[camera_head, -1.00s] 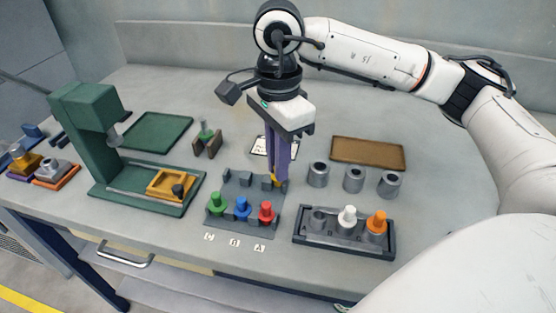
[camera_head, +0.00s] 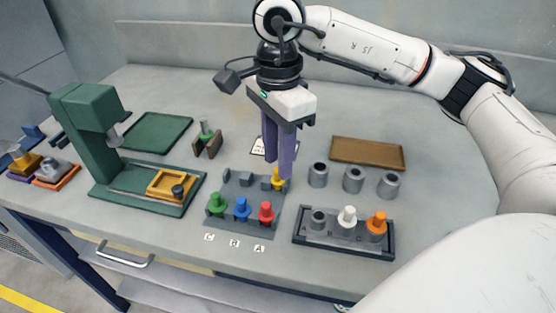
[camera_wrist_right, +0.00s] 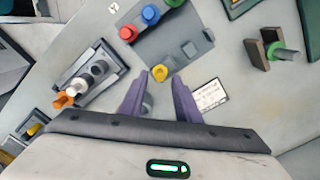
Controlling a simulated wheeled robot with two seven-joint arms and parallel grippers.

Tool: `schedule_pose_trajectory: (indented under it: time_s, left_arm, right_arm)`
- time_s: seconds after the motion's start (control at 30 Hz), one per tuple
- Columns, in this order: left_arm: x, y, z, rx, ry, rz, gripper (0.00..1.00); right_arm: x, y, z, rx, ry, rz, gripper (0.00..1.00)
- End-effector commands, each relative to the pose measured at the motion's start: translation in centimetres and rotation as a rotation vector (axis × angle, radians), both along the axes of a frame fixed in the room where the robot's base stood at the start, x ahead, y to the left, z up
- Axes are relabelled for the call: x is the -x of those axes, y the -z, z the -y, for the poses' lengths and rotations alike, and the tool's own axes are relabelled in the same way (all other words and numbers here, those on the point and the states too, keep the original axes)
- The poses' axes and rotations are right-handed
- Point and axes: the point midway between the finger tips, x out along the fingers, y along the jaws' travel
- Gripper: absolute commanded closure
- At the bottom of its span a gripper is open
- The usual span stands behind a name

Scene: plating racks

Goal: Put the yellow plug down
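The yellow plug (camera_head: 278,181) stands at the back right corner of the grey rack (camera_head: 240,192). The right wrist view also shows the yellow plug (camera_wrist_right: 160,73) on the rack (camera_wrist_right: 178,38), beyond and between the fingertips. My right gripper (camera_head: 280,172) is open, its purple fingers just above and around the plug's place. In the right wrist view the fingers (camera_wrist_right: 160,82) are spread with nothing held between them. One finger partly covers the plug in the head view. My left gripper is not in view.
Green (camera_head: 216,204), blue (camera_head: 241,209) and red (camera_head: 266,212) plugs stand in the rack's front row. A dark tray (camera_head: 300,240) with white and orange plugs lies right. Grey cylinders (camera_head: 353,179) and a brown tray (camera_head: 368,152) are behind it. A green press (camera_head: 88,130) stands left.

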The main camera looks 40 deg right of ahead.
Motion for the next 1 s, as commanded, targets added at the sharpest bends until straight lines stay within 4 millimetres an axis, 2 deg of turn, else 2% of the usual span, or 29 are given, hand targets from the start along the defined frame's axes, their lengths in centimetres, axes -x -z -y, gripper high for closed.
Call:
schedule_pose_trajectory:
  time_s: [0.23,0.3,0.4,0.63,0.93,1.0]
  left_arm:
    - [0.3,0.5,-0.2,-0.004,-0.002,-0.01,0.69]
    - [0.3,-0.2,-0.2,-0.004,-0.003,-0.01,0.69]
    - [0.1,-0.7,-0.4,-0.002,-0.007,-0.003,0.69]
    - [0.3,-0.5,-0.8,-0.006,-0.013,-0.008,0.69]
    - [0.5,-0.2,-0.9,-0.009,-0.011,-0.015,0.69]
    - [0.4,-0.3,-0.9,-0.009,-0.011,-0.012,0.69]
  right_arm:
    - [-0.1,-5.9,-0.1,-0.002,-0.002,0.005,0.7]
    - [-0.1,-7.6,0.0,0.0,-0.001,0.005,0.7]
    - [0.0,-9.0,0.0,0.001,-0.001,0.004,0.7]
    - [0.0,-10.4,0.0,0.0,-0.001,0.001,0.7]
    - [0.0,-10.3,-0.1,-0.002,-0.003,-0.001,0.7]
    - [0.1,-9.9,-0.7,-0.021,-0.009,-0.01,0.7]
